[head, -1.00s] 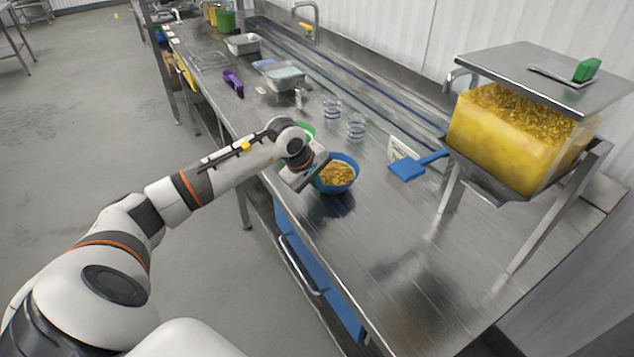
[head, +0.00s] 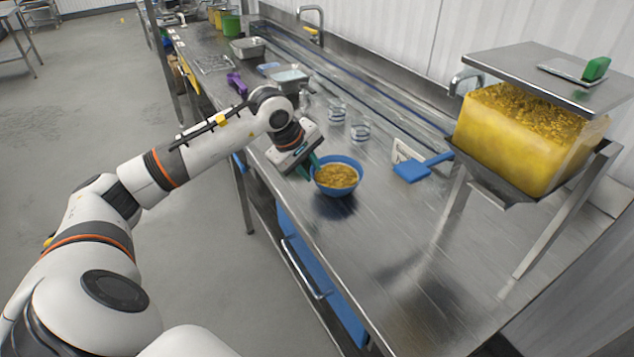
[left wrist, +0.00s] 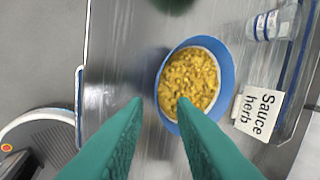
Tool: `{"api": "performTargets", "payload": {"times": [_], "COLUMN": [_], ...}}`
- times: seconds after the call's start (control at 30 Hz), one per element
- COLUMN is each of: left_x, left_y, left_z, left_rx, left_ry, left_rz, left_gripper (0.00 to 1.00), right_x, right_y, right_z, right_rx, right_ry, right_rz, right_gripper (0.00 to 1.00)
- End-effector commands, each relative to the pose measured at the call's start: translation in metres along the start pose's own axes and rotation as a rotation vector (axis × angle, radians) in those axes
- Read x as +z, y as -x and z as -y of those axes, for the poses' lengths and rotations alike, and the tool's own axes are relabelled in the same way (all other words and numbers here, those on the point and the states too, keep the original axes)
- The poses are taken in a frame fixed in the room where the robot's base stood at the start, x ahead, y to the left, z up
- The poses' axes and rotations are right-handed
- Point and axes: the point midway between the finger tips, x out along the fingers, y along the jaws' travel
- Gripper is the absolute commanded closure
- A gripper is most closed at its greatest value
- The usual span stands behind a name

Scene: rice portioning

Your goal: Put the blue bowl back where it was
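The blue bowl (head: 337,190), full of yellow pasta-like food, sits upright on the steel counter (head: 400,260) near its front edge. It also shows in the left wrist view (left wrist: 226,68), just beyond the fingertips. My left gripper (head: 308,168) is just left of the bowl, with its green fingers close to the rim. Whether a fingertip still touches the rim is hard to tell. My right gripper is in neither view.
A blue scoop (head: 420,168) lies right of the bowl, near a large yellow food hopper (head: 525,135) on a steel stand. Glass jars (head: 360,130) stand behind the bowl. A "Sauce herb" label (left wrist: 259,112) is beside it. The counter's front right is clear.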

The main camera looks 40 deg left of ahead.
Motion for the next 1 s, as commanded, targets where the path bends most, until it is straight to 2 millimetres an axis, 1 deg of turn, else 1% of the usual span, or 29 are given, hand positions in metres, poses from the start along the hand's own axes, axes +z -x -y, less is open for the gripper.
{"api": "performTargets", "payload": {"times": [0.03,0.1,0.2,0.3,0.43,1.0], "left_x": [0.001,0.001,0.000,0.000,-0.001,0.000], "left_y": [0.009,0.021,0.033,0.039,0.042,0.041], "left_z": [-0.001,0.000,0.000,0.000,0.000,0.000], "left_rx": [-0.002,-0.001,-0.001,0.000,0.001,0.001], "left_ry": [-0.002,-0.001,0.000,-0.001,-0.001,0.000], "left_rz": [0.004,0.003,0.001,0.001,-0.001,-0.001], "left_gripper": [0.76,0.76,0.76,0.76,0.76,0.76], "right_x": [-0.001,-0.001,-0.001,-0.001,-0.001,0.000], "right_y": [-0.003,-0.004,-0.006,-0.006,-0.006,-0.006], "right_z": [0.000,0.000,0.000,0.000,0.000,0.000], "right_rx": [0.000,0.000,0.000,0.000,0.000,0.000], "right_ry": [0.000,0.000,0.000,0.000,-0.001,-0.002], "right_rz": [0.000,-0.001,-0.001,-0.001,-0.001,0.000], "right_gripper": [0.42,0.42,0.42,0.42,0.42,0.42]}}
